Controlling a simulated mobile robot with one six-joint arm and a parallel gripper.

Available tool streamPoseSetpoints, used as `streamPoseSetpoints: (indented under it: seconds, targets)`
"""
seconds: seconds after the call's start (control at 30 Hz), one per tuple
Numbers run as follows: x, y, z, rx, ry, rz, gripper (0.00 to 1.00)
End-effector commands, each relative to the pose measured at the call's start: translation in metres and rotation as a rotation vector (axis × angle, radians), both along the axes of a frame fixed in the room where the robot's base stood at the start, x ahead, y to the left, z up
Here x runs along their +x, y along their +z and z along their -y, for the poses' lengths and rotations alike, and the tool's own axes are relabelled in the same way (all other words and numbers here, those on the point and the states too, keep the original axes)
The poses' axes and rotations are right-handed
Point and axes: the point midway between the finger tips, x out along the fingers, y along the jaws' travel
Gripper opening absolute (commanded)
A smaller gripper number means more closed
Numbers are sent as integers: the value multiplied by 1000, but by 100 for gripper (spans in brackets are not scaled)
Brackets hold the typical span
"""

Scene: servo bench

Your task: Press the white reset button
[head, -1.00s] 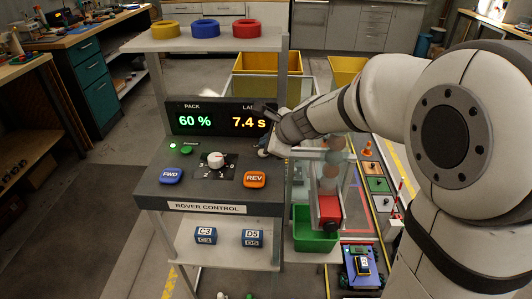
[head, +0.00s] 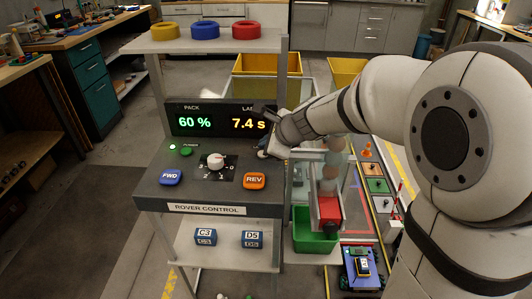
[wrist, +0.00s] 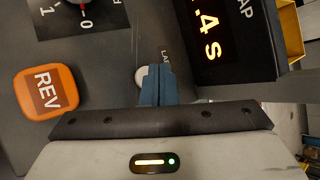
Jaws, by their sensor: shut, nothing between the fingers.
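The white reset button (wrist: 140,78) shows in the wrist view as a pale round cap on the dark panel, beside the "LAP" lettering. My gripper (wrist: 158,72) covers part of it with its blue fingers. The fingers are closed together with nothing between them. Their tips are right at the button's edge; I cannot tell whether they touch it. In the head view, my gripper (head: 263,153) is low over the right side of the control panel (head: 215,190), below the lap display.
The orange REV button (head: 254,181) is just in front of the gripper, and the rotary knob (head: 216,161) is to its left. The blue FWD button (head: 170,177) and green button (head: 186,152) lie farther left. The display (head: 218,120) reads 60 % and 7.4 s behind.

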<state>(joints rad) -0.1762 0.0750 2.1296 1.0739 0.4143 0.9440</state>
Motion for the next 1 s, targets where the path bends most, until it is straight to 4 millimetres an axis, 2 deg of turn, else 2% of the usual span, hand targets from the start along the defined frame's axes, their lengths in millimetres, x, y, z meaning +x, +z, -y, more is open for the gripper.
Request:
streamPoseSetpoints:
  seconds: [0.57, 1.0]
  targets:
    - [0, 0, 0, 0, 0, 0, 0]
    - [0, -8, 0, -1, 1, 0, 0]
